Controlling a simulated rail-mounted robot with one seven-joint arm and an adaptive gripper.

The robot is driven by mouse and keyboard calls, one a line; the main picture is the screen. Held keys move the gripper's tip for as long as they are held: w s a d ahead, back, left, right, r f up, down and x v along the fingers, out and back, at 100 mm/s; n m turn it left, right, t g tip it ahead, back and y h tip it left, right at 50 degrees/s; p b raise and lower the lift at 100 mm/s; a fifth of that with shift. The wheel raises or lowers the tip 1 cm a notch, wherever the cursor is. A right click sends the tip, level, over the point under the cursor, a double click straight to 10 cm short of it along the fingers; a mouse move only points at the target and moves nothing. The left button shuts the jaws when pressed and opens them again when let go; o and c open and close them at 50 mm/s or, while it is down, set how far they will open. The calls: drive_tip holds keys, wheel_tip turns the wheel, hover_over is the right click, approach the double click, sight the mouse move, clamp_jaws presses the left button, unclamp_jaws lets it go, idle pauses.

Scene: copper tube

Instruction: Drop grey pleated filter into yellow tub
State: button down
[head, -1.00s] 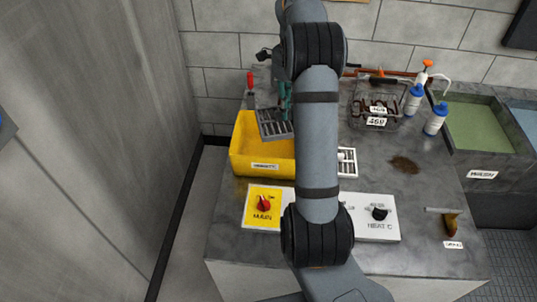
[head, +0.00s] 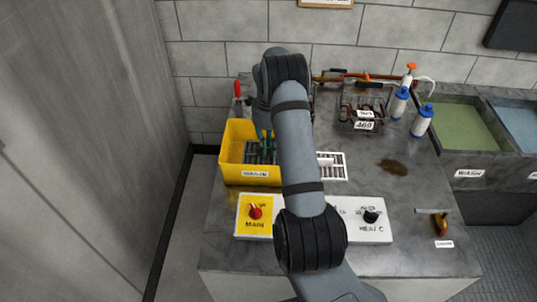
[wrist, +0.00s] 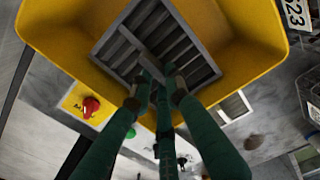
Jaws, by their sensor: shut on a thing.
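The yellow tub (head: 236,174) stands at the left of the bench in the head view, and its walls fill the top of the wrist view (wrist: 58,28). The grey pleated filter (head: 252,157) is within the tub's opening and shows as a dark ribbed frame in the wrist view (wrist: 196,70). My gripper (head: 267,137) has green fingers, which close on the filter's near edge in the wrist view (wrist: 156,82). I cannot tell whether the filter touches the tub floor. My arm hides part of the tub's right side.
A white slotted tray (head: 334,172) lies right of the tub. The control panel with a red knob (head: 255,212) is in front. A wire basket (head: 360,112) and blue-and-white bottles (head: 421,121) stand back right. A red-handled tool (head: 238,90) is behind the tub.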

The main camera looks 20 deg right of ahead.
sight(269, 156)
wheel_tip(269, 156, down, 4)
drive_tip(key=shift+r+p, duration=0.1)
drive_tip(key=shift+p, duration=0.2)
drive_tip(key=shift+f+b, duration=0.45)
drive_tip(key=shift+b, duration=0.15)
drive_tip(key=shift+f, duration=0.2)
drive_tip(key=c, duration=1.8)
unclamp_jaws()
drive_tip(key=shift+r, duration=0.1)
drive_tip(key=shift+o, duration=0.6)
